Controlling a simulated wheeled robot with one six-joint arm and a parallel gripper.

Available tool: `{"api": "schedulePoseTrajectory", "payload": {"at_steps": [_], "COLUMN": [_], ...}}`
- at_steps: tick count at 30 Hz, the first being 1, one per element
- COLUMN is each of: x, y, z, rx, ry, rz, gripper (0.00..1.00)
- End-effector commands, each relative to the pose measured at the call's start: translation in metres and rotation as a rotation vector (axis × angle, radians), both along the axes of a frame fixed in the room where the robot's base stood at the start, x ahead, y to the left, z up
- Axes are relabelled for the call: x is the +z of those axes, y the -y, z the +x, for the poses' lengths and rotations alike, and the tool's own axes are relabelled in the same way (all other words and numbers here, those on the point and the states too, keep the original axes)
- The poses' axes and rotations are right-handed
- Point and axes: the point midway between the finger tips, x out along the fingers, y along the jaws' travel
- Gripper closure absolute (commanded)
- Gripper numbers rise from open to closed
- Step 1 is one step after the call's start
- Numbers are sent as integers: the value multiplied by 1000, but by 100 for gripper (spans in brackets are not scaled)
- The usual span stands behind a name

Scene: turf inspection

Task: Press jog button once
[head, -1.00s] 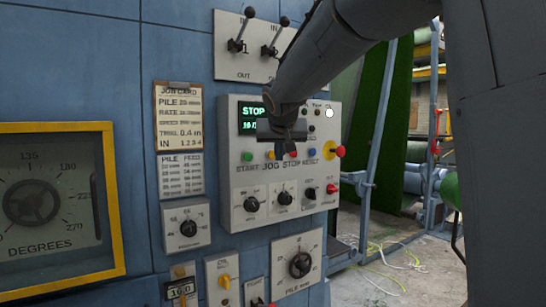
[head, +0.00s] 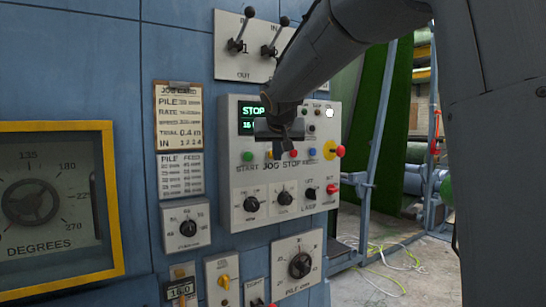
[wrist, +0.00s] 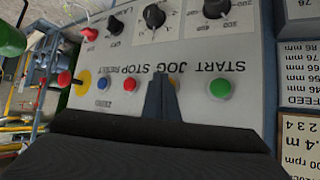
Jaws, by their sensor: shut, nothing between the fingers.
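The jog button is the yellow button (head: 271,155) above the JOG label on the grey control panel (head: 240,195), between the green START button (head: 248,156) and the red STOP button (head: 294,154). My gripper (head: 284,146) is shut and empty in front of the panel, near the jog button. In the wrist view, the panel appears upside down and the closed fingers (wrist: 161,98) cover most of the jog button; only a yellow sliver (wrist: 176,83) shows beside them. I cannot tell whether the fingertips touch it. The display (head: 253,117) reads STOP.
A blue button (head: 312,153) and a red mushroom button on a yellow base (head: 340,151) lie right of STOP. Knobs (head: 252,204) sit below. Two levers (head: 236,45) stick out above. A job card (head: 179,117) hangs left, beside a yellow-framed dial (head: 116,200).

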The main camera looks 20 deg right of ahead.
Motion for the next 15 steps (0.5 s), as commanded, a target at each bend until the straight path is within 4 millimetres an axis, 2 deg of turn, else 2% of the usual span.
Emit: {"api": "schedulePoseTrajectory", "payload": {"at_steps": [15], "x": [0], "y": [-2], "z": [5], "rx": [0], "ry": [-1], "rz": [0], "gripper": [100]}}
